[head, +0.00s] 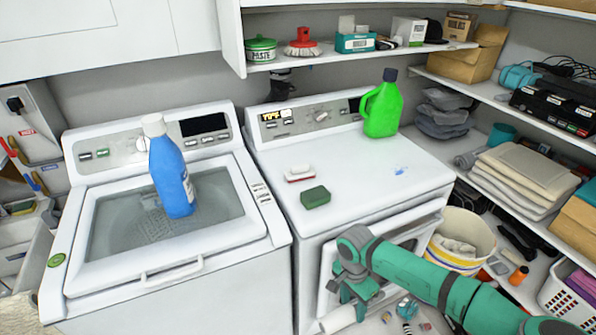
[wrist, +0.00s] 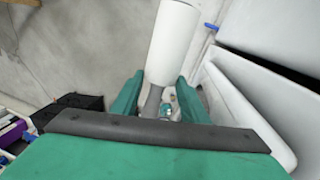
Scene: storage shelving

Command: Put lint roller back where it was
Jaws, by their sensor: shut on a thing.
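The lint roller shows in the wrist view as a white roll (wrist: 172,42) with a grey handle (wrist: 152,101). My gripper (wrist: 160,95) is shut on the handle, and the roll sticks out past the fingers. In the head view, my gripper (head: 356,292) is low in front of the right-hand white machine, below its top. The white end of the lint roller (head: 338,319) shows under it, near the bottom edge. The handle is mostly hidden there by my fingers.
The right machine's top (head: 350,170) carries a green jug (head: 381,110), a green sponge (head: 315,197) and a soap dish (head: 299,174). A blue bottle (head: 170,172) stands on the left machine. A striped bucket (head: 460,240) and small items on the floor are close to my arm.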

